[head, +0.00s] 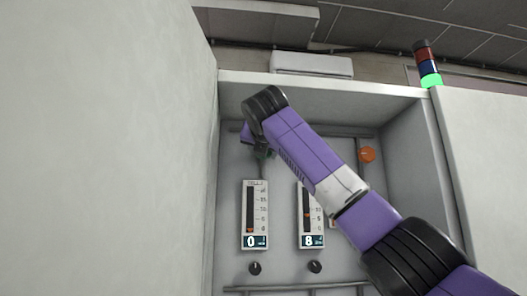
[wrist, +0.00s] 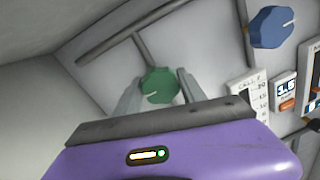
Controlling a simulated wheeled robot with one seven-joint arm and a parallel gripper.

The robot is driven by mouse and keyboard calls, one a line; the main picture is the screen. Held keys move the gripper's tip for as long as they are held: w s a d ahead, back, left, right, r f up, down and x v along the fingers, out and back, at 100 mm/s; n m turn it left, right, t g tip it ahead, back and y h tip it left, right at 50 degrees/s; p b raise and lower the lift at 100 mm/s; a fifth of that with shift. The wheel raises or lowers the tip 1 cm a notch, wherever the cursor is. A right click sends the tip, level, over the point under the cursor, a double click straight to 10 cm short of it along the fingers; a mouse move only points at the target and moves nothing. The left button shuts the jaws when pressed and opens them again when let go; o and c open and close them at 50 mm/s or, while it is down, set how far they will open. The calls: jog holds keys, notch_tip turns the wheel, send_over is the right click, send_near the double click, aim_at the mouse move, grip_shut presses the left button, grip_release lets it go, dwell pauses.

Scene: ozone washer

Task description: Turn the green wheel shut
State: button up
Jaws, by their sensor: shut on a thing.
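The green wheel (wrist: 160,85) is a small round knob on the grey panel, with a short pale mark on its face. In the wrist view it sits between the two fingers of my gripper (wrist: 158,88), which is shut on it. In the head view my purple arm hides most of the wheel, and my gripper (head: 262,148) is partly hidden behind my wrist, above the left gauge (head: 255,215). That gauge's display reads 0. The right gauge (head: 308,220) has an orange marker and reads 8.
An orange wheel (head: 367,154) is on the panel right of my arm. A blue wheel (wrist: 271,27) is at upper right in the wrist view. Dark knobs (head: 254,268) sit below the gauges. The recess has side walls, and a light tower (head: 427,65) glows green at upper right.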

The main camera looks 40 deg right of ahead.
jog(key=shift+d+f+n, duration=0.15)
jog(key=shift+f+n, duration=0.1)
jog(key=shift+n, duration=0.25)
jog(key=o, duration=1.4)
jog(key=shift+c, duration=0.2)
jog(key=shift+r, duration=0.15)
jog(key=b+v, duration=0.3)
jog(key=v, duration=0.5)
jog(key=shift+b, duration=0.3)
